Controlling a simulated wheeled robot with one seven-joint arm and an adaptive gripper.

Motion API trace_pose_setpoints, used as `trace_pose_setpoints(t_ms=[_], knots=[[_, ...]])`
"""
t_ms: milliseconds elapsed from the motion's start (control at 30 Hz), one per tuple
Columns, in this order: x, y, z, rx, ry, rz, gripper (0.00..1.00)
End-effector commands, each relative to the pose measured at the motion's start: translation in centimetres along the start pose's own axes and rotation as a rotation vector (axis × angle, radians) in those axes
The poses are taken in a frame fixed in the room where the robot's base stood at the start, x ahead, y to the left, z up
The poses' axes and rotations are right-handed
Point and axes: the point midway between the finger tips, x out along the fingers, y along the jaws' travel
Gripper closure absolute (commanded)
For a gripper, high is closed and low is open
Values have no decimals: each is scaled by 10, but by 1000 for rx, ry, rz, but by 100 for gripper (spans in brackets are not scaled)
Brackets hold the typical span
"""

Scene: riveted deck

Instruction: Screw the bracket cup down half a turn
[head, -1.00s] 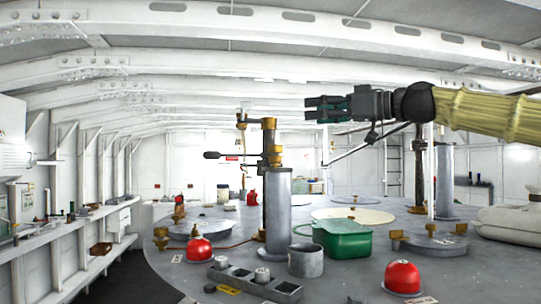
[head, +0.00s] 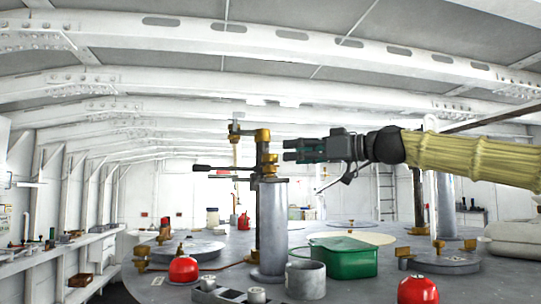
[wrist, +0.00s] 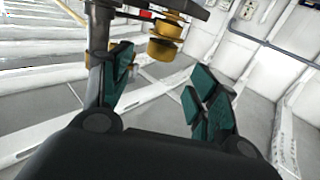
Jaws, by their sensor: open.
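A brass bracket (head: 264,150) stands on top of a grey upright cylinder (head: 270,225), with a thin dark lever reaching out to the left. In the wrist view a round brass cup-like part (wrist: 164,48) shows beyond the fingertips, near the top middle; I take it for the bracket cup. My gripper (head: 286,150) points left, just right of the bracket and at about its height. In the wrist view my gripper (wrist: 160,82) has its teal finger pads wide apart, with nothing between them. A metal post (wrist: 98,60) appears close by the left finger.
On the round deck below stand a green box (head: 342,258), a grey mug (head: 306,280), a red dome (head: 183,269) and another red dome (head: 418,290). White curved ribs (head: 300,90) run overhead.

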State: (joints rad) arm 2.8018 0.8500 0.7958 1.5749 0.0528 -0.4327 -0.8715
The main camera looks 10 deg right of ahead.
Motion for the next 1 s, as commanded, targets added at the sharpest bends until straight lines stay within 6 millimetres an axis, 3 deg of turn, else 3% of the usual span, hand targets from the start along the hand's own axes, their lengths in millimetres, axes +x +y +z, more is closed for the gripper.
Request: trace_pose_setpoints(t_ms=[300,500,933,1000], knots=[[52,0,-1,0,-3,-2,40],[73,0,-1,1,-2,0,40],[81,0,0,-1,0,0,40],[81,0,0,-1,0,0,49]])
